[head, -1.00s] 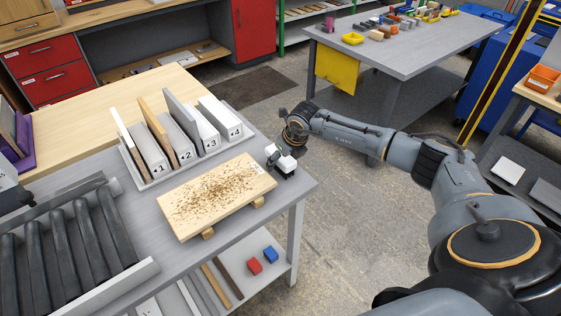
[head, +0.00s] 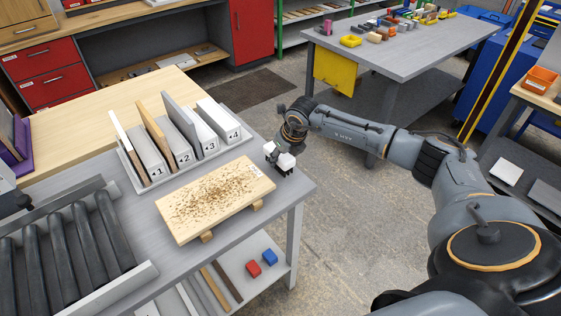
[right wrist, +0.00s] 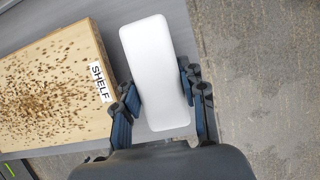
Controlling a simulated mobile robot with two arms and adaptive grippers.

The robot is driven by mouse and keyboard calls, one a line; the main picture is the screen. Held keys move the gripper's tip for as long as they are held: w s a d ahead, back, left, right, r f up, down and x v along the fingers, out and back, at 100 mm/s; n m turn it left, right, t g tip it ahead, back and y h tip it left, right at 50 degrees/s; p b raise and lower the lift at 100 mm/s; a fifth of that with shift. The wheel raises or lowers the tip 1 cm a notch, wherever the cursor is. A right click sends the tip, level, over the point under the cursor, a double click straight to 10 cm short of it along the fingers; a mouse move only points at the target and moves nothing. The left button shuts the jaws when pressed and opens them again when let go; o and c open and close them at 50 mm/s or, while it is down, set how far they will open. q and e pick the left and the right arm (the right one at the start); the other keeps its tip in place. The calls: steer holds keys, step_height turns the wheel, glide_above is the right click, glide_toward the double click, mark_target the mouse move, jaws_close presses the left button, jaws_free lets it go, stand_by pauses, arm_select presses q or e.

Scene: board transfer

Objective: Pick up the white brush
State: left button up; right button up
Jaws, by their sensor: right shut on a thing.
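The white brush (right wrist: 155,72) shows as a plain white block in the right wrist view, between the blue-padded fingers of my right gripper (right wrist: 160,104). The gripper is shut on it. In the head view, the brush (head: 285,161) and my right gripper (head: 281,164) are at the table's right edge, just right of the board covered in brown chips (head: 214,200). Whether the brush touches the table is hard to tell. A grey and dark part at the head view's left edge may be my left arm; its fingers cannot be made out.
The chip-covered board rests on wooden supports, its "SHELF" label facing the brush. Behind it stands a numbered rack (head: 150,184) with upright boards. A roller conveyor (head: 70,240) is at the left. Open floor (head: 345,235) lies right of the table.

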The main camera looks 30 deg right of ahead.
steer(key=s+a+r+b, duration=0.5)
steer(key=s+a+r, duration=0.3)
steer(key=s+r, duration=0.3)
steer(key=shift+s+a+r, duration=0.15)
steer(key=shift+a+r, duration=0.05)
steer(key=shift+r, duration=0.05)
